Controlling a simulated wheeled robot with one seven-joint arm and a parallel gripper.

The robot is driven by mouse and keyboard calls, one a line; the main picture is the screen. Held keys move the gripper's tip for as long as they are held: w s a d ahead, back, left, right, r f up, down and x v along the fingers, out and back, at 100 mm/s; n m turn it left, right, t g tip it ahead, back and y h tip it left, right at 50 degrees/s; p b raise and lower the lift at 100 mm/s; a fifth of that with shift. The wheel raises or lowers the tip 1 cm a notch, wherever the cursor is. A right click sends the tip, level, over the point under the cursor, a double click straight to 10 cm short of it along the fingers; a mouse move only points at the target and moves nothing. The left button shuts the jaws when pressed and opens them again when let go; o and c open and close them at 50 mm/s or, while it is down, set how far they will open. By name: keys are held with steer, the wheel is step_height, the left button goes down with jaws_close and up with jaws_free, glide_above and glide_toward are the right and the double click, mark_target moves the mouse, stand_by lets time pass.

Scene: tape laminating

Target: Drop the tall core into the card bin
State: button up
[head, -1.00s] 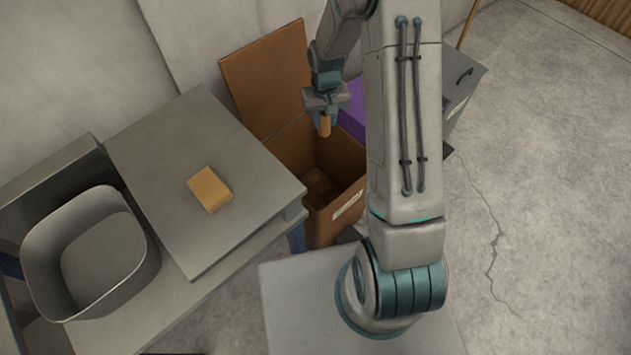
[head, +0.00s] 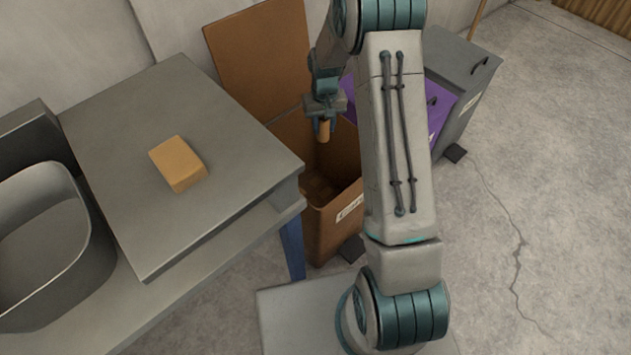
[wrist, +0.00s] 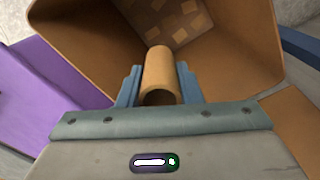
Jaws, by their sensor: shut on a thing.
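My gripper (head: 324,127) is shut on the tall core (head: 324,130), a brown cardboard tube that points down. In the wrist view the core (wrist: 158,75) sits between the two blue fingers of my gripper (wrist: 160,88), its hollow end toward the camera. The card bin (head: 332,208) is a brown open box with its lid raised at the back and a white label on its front. The core hangs over the bin's opening; in the wrist view the bin's wall (wrist: 235,55) surrounds it and patterned pieces show on the bottom. My arm hides part of the bin's right side.
A grey table (head: 110,130) to the left holds a tan block (head: 178,163) and a grey tub (head: 75,270). The floor at right is clear.

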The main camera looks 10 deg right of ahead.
mark_target(323, 140)
steer(key=shift+w+f+b, duration=0.15)
steer(key=shift+f+b, duration=0.2)
steer(key=shift+f, duration=0.35)
steer(key=shift+f+b, duration=1.8)
steer(key=shift+f, duration=0.95)
steer(key=o, duration=1)
steer(key=shift+o, duration=0.2)
steer(key=shift+r, duration=0.1)
step_height(323, 140, up, 14)
steer(key=p, duration=0.3)
